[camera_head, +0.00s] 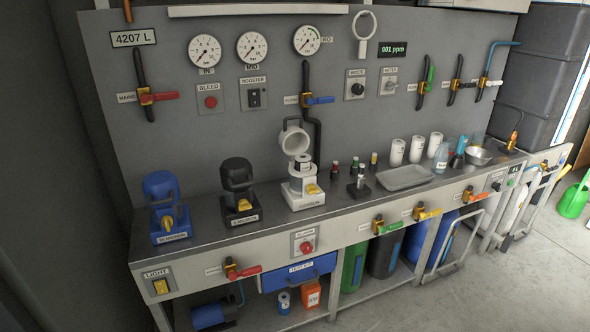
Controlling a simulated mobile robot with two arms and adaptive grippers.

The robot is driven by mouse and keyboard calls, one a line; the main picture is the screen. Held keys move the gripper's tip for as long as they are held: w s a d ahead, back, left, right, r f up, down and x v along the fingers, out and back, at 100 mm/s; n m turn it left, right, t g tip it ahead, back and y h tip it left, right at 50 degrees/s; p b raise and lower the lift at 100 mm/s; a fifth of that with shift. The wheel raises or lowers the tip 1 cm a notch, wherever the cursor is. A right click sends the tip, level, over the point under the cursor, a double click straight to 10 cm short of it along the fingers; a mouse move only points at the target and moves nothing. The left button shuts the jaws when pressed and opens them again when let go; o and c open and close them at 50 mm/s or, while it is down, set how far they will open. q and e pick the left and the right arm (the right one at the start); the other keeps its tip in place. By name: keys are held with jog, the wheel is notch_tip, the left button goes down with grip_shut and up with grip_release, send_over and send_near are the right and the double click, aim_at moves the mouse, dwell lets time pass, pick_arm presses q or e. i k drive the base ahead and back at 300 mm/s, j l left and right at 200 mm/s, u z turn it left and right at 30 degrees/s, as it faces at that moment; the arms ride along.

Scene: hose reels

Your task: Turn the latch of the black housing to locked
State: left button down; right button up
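The black housing (237,179) stands on the counter between a blue housing and a white one, with a small label plate on its base. Its black upper part sits upright on the base. Its yellow latch (244,205) is on the front of the base; the latch is small, and I cannot tell clearly whether it is turned to locked. Neither of my grippers shows in the head view.
The blue housing (160,190) with a yellow latch is to the left. The white housing (303,186) to the right has its cup-shaped lid (294,141) tipped up. Small bottles, a grey tray (404,178) and white cups stand further right. The counter front (250,228) is clear.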

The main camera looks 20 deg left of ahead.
aim_at(243, 204)
jog(key=u, duration=1.15)
